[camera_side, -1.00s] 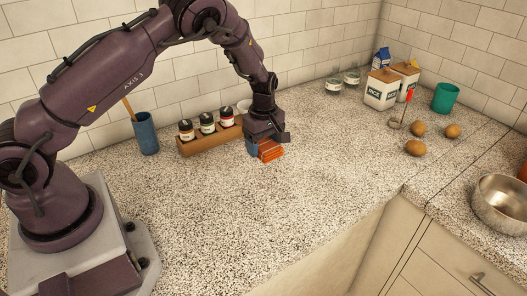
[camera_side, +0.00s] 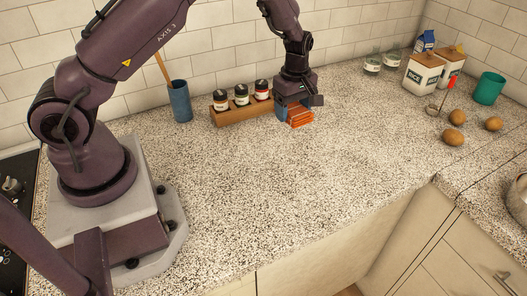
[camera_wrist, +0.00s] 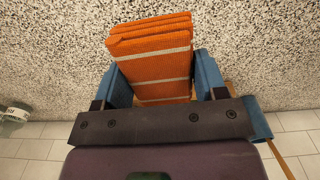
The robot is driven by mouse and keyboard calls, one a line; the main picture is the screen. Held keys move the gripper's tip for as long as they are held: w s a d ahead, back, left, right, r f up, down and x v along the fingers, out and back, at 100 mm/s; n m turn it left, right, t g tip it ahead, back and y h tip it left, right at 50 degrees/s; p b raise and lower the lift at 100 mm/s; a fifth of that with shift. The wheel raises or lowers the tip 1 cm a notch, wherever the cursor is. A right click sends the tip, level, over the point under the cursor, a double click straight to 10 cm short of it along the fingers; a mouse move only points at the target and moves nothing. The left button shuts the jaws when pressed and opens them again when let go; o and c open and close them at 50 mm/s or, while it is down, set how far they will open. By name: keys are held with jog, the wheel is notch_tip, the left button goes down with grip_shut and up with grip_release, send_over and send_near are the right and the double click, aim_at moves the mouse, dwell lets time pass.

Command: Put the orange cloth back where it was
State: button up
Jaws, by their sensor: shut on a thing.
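The orange cloth (camera_side: 300,117) is a folded, layered bundle. It sits low over the speckled counter, just right of the spice rack. In the wrist view the cloth (camera_wrist: 150,62) has pale stripes and lies between two blue fingers. My gripper (camera_side: 292,110) is shut on it from above, and the wrist view shows my gripper (camera_wrist: 160,75) with one finger on each side. I cannot tell whether the cloth's underside touches the counter.
A wooden spice rack (camera_side: 245,115) with several jars stands left of my gripper. A blue utensil cup (camera_side: 180,101) is farther left. A rice canister (camera_side: 423,73), eggs (camera_side: 453,137) and a green cup (camera_side: 489,88) stand right. The counter in front is clear.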

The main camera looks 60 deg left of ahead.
jog(key=s+d, duration=0.2)
jog(key=s, duration=1.2)
jog(key=m, duration=0.1)
send_over(243, 165)
notch_tip(243, 165, down, 5)
jog(key=shift+s+r, duration=0.1)
jog(key=shift+s, duration=0.05)
jog(key=shift+f, duration=2.25)
jog(key=shift+f, duration=0.1)
jog(key=o, duration=0.9)
